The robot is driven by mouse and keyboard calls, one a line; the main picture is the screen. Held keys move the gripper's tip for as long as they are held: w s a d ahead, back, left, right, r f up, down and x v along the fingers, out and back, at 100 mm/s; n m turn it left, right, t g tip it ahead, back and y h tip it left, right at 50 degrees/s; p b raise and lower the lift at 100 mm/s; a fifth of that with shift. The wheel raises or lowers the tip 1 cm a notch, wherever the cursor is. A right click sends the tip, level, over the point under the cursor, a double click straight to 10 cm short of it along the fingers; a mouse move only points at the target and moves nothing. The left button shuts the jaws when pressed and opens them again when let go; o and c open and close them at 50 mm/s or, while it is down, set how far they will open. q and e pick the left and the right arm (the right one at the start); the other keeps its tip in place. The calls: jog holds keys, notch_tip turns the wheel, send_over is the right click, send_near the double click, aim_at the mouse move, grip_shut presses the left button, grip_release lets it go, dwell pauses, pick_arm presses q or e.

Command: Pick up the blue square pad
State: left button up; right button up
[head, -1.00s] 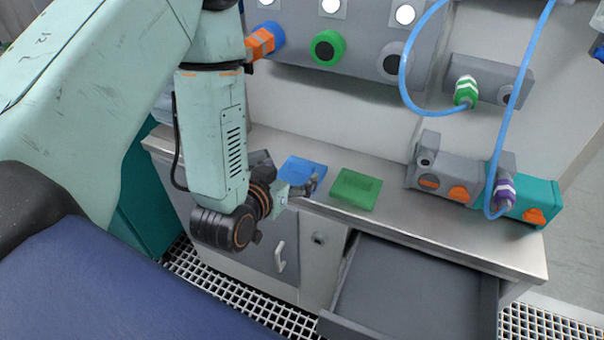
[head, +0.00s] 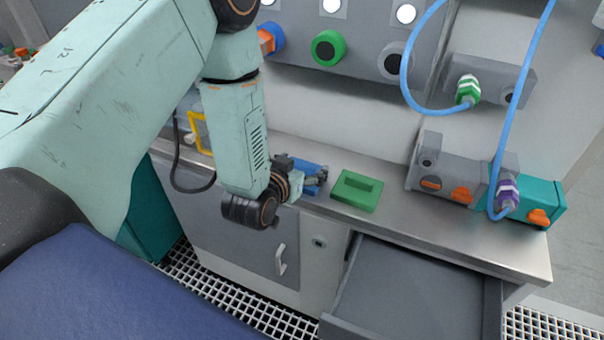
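The blue square pad (head: 309,168) lies on the metal counter, left of the green pad. My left gripper (head: 318,180) is at the pad's front side, low over the counter, and hides part of it. The fingers are small and dark here, and I cannot tell whether they are open or closed on the pad. My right gripper is not in view.
The green pad (head: 357,190) sits close to the right on the counter (head: 400,212). Grey and teal connector blocks (head: 446,170) with a blue hose stand further right. An open drawer (head: 415,295) juts out below the counter. A panel with round knobs (head: 328,47) is behind.

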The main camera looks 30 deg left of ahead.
pick_arm(q)
jog(key=c, duration=1.1)
